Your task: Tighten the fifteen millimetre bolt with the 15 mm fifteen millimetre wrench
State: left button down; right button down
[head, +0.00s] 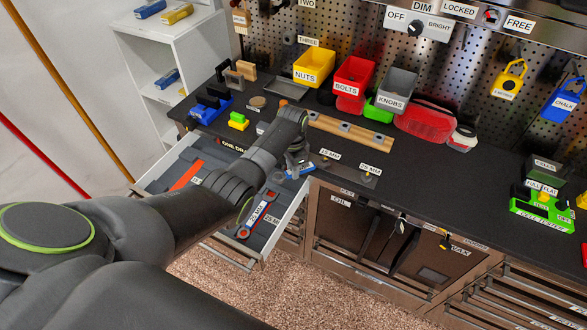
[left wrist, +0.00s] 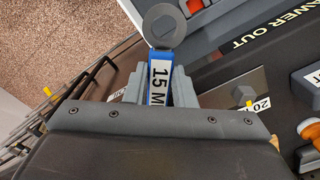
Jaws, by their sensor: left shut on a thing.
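My left gripper (head: 296,166) is shut on the blue 15 mm wrench (head: 301,171), over the worktop's front edge by the open drawer. The left wrist view shows the gripper's stepped grey fingers (left wrist: 155,90) on either side of the wrench handle (left wrist: 160,82), marked "15 M". The wrench's round grey head (left wrist: 164,26) points up in that view, clear of the fingers. A grey hex bolt (left wrist: 247,83) stands beside a "20" label. Two bolt labels show right of the gripper in the head view. My right gripper is out of view.
The open drawer (head: 262,248) holds a red-ended wrench (head: 257,214) and an orange-red tool (head: 187,175). A wooden rail (head: 350,131) lies behind the bolts. Bins, including a yellow nuts bin (head: 314,68), line the back. The worktop's middle right (head: 450,185) is clear.

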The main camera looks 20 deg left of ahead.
aim_at(282, 171)
pick_arm(q)
jog(key=shift+w+a+m+b, duration=0.4)
jog(key=shift+a+m, duration=0.15)
jog(key=shift+m, duration=0.15)
jog(key=shift+s+a+r+p, duration=0.1)
jog(key=shift+s+a+p, duration=0.7)
jog(key=shift+s+a, duration=0.25)
jog(key=shift+a, duration=0.15)
jog(key=shift+s+a, duration=0.1)
jog(key=shift+s, duration=0.05)
jog(key=shift+s+a, duration=0.75)
jog(key=shift+a, duration=0.05)
